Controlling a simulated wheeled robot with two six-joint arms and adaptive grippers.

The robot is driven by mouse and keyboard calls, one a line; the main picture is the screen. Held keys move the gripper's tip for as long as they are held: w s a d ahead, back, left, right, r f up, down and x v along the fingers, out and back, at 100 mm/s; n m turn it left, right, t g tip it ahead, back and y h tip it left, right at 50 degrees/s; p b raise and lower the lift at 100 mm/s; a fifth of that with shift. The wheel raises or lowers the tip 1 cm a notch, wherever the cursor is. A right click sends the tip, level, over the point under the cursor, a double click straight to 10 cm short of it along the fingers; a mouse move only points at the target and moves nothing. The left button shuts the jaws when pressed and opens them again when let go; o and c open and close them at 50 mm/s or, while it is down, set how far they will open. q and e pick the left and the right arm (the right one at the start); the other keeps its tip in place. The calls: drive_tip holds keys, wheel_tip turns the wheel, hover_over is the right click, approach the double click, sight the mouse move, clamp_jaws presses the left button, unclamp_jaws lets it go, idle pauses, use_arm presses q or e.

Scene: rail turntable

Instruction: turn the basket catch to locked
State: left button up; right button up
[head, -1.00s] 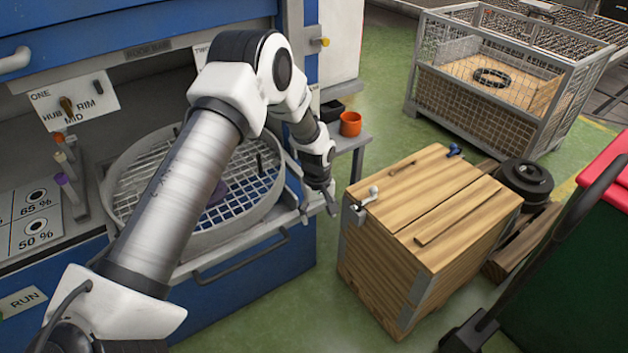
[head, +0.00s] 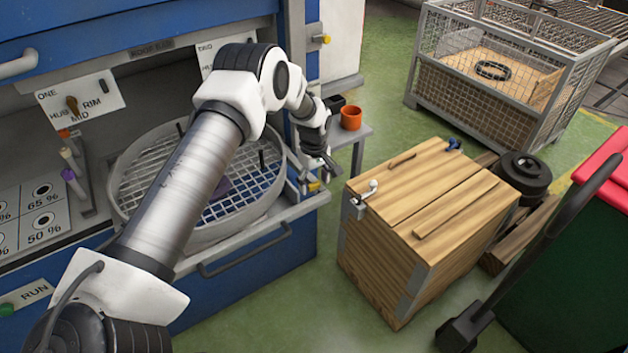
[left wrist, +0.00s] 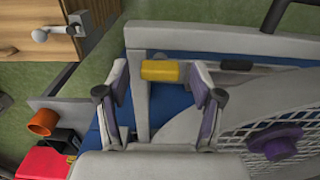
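The round mesh basket (head: 250,218) sits in the blue cabinet's opening, partly hidden by my left arm. A short yellow bar (left wrist: 162,71), apparently the basket catch, lies on the grey frame beside the basket. It also shows in the head view (head: 314,186) at the frame's right front corner. My left gripper (left wrist: 163,88) is open. Its two fingers stand on either side of the yellow bar, with gaps between, so it is not gripped. In the head view the left gripper (head: 324,168) is just above the bar. The right gripper is not in view.
A side shelf (head: 352,137) with an orange cup (head: 351,118) stands behind the gripper. A wooden crate (head: 430,205) stands to the right, with green floor between it and the cabinet.

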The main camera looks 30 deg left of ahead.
use_arm(q)
drive_tip(key=c, duration=1)
drive_tip(key=shift+m, duration=0.5)
drive_tip(key=m+b, duration=0.1)
drive_tip(key=m, duration=0.1)
drive_tip(key=shift+f+m+b, duration=0.1)
drive_tip(key=shift+m+b, duration=0.25)
drive_tip(key=shift+m, duration=0.05)
drive_tip(key=m+b, duration=0.1)
drive_tip(key=m, duration=0.4)
drive_tip(key=shift+b, duration=0.35)
drive_tip(key=m+b, duration=0.1)
drive_tip(key=m, duration=0.3)
drive_tip(key=shift+m, duration=0.4)
drive_tip(key=m, duration=0.4)
drive_tip(key=shift+b, duration=0.4)
drive_tip(key=shift+m, duration=0.3)
